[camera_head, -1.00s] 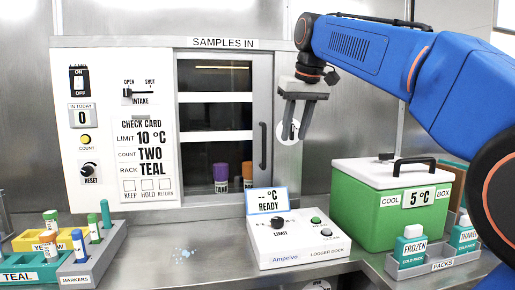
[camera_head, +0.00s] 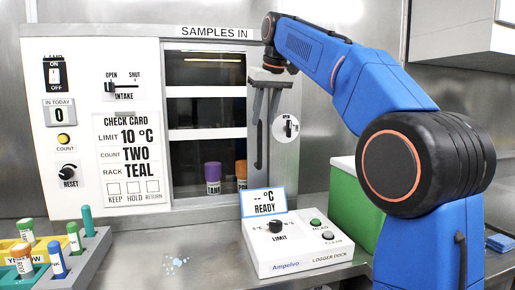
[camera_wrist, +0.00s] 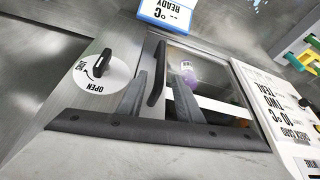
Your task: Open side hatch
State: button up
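The cabinet's glass hatch (camera_head: 207,105) is under the "SAMPLES IN" sign, with a dark upright bar handle (camera_head: 259,150) on its right frame. The handle also shows in the wrist view (camera_wrist: 154,88). My gripper (camera_head: 261,122) is open in front of the handle's upper part. In the wrist view its two grey fingers (camera_wrist: 157,78) stand on either side of the handle, apart from each other, and contact is unclear. A white round dial (camera_head: 286,127) with a dark knob sits right of the handle; in the wrist view the dial (camera_wrist: 101,66) reads "OPEN" on one side.
Purple- and orange-capped tubes (camera_head: 212,175) stand behind the glass. The logger dock (camera_head: 300,245) sits on the bench below the hatch. A green cool box (camera_head: 352,205) is at right, partly behind my arm. The marker rack (camera_head: 85,258) is at front left.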

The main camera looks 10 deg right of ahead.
aim_at(258, 143)
jog(key=x, duration=1.2)
jog(key=shift+c, duration=0.6)
jog(key=shift+a, duration=0.1)
grip_shut()
